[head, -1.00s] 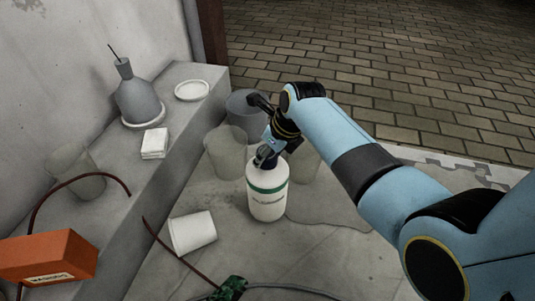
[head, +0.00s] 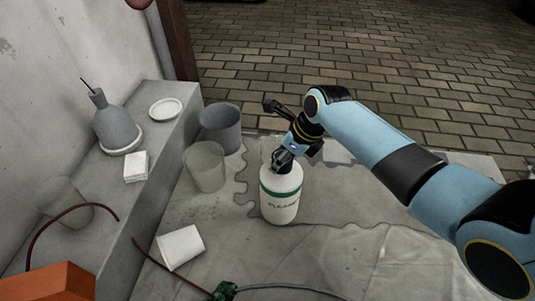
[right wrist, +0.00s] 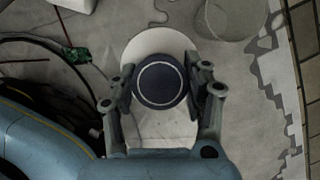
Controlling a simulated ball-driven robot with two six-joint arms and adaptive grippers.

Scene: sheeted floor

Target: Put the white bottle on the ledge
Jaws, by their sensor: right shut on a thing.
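The white bottle (head: 281,202) has a green band and dark lettering and is upright in the head view. My right gripper (head: 284,160) is shut on its dark cap. In the right wrist view, the fingers of my right gripper (right wrist: 163,88) sit on both sides of the round dark cap (right wrist: 159,84), with the white bottle's shoulder (right wrist: 158,42) below. I cannot tell whether the bottle's base touches the sheet. The grey ledge (head: 165,133) runs along the wall at the left. My left gripper is not in view.
On the ledge are a grey flask (head: 115,128), a white dish (head: 165,108), white stacked pieces (head: 136,167), a clear cup (head: 66,203) and an orange box (head: 50,284).

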